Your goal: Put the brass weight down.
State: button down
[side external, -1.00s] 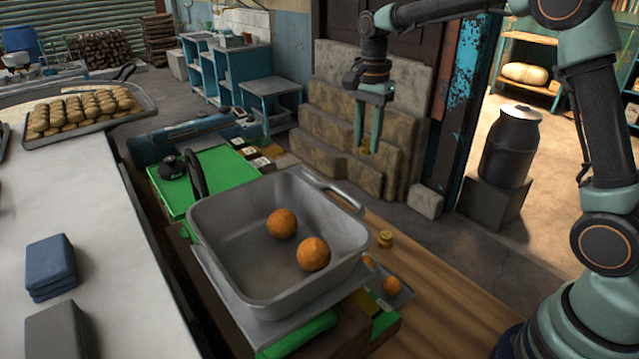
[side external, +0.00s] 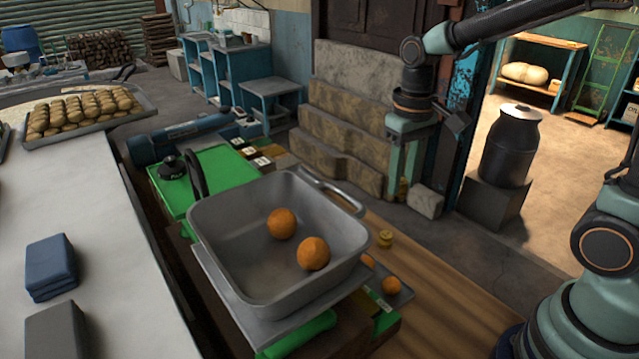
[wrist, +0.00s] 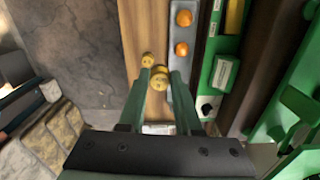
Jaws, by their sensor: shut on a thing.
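My gripper (side external: 402,192) is shut on a small brass weight (side external: 403,184), held in the air between the fingertips. The held weight shows more clearly in the wrist view (wrist: 159,83), between the tips of my fingers (wrist: 163,77). How high the held weight is above the wood is hard to tell.
A grey pan (side external: 250,262) with two oranges sits on a green scale (side external: 222,178). A narrow grey tray (wrist: 182,85) with two oranges lies beside the bare wood. Stone steps (side external: 345,130) and a dark milk can (side external: 512,148) stand behind.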

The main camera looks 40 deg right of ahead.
jog(key=shift+s+a+f+n, duration=0.1)
jog(key=shift+s+f+n, duration=0.05)
jog(key=shift+s+n, duration=0.35)
jog(key=w+d+r+m, duration=0.1)
jog(key=w+m, duration=0.5)
jog(key=m, duration=0.1)
jog(key=w+d+r+m, duration=0.1)
jog(key=w+d+m, duration=0.1)
jog(key=w+m, duration=0.5)
jog(key=shift+w+d+m, duration=0.25)
jog(key=shift+m, duration=0.55)
jog(key=shift+r, duration=0.1)
notch_tip(320, 180, down, 20)
jog(key=shift+r, duration=0.2)
jog(key=shift+f, duration=0.15)
jog(key=c, duration=0.6)
grip_release()
